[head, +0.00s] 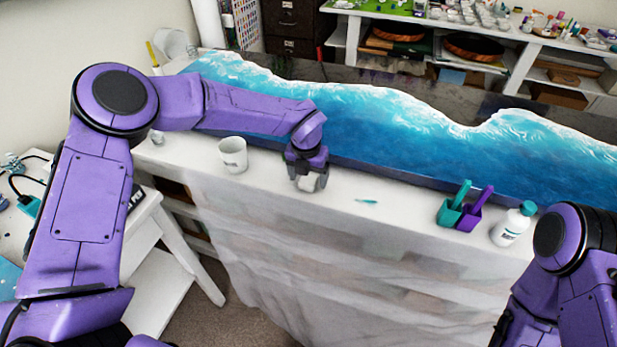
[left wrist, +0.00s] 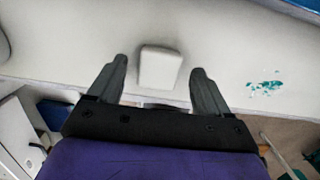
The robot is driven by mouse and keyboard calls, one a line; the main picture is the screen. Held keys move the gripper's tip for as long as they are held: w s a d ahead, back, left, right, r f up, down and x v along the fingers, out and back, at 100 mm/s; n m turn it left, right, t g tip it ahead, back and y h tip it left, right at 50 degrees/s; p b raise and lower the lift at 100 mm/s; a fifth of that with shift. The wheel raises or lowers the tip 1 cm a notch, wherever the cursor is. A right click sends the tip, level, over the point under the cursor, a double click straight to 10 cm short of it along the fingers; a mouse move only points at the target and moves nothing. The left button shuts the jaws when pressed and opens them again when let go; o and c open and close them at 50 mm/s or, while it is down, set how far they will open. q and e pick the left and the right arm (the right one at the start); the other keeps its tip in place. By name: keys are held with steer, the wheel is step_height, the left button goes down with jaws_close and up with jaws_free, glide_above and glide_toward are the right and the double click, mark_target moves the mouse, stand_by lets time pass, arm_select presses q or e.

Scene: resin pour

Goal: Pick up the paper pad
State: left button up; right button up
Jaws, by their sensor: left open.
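The paper pad (left wrist: 161,68) is a small whitish block on the white-covered table. In the left wrist view it sits between and a little beyond the two fingertips of my left gripper (left wrist: 162,65), with a gap on each side. The left gripper is open. In the head view the left gripper (head: 308,182) points down over the front part of the table, and it largely hides the pad. My right arm shows at the lower right of the head view, but its gripper fingers are not visible.
A white cup (head: 233,155) stands left of the left gripper. The blue resin piece (head: 400,125) lies behind. A teal smear (head: 366,202), teal scoop (head: 449,212), purple scoop (head: 470,217) and white bottle (head: 511,226) are to the right. The table's front edge is close.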

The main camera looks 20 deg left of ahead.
arm_select(q)
steer(key=shift+a+f, duration=0.1)
steer(key=shift+f, duration=0.1)
steer(key=shift+c, duration=1.2)
steer(key=c, duration=0.9)
